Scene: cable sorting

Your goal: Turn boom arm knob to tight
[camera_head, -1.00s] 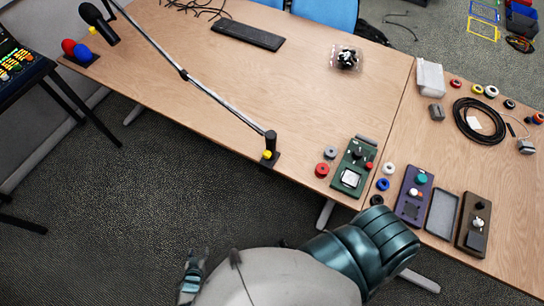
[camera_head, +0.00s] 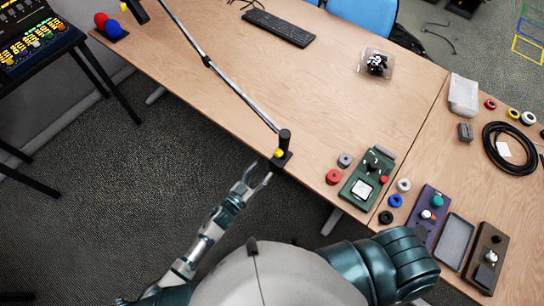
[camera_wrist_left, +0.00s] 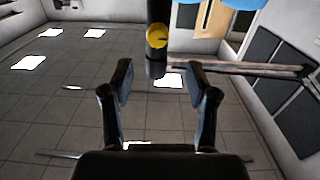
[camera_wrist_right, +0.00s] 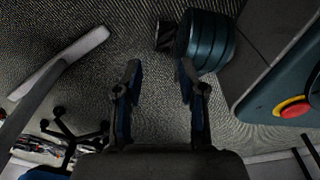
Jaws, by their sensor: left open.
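The boom arm (camera_head: 231,82) slants across the table from the upper left down to its black base post at the table's front edge. The yellow boom arm knob (camera_head: 279,153) sits low on that post. The knob also shows in the left wrist view (camera_wrist_left: 156,38), round and yellow, just beyond the fingers. My left gripper (camera_head: 257,181) is open and empty, a little short of the knob and apart from it. My right gripper (camera_wrist_right: 157,75) shows in the right wrist view, open and empty over the floor. It is out of the head view.
A red ring (camera_head: 333,177) and a grey ring (camera_head: 345,160) lie right of the post, beside a green device (camera_head: 366,180). A keyboard (camera_head: 279,28) lies at the back. The table between the boom and the green device is mostly clear.

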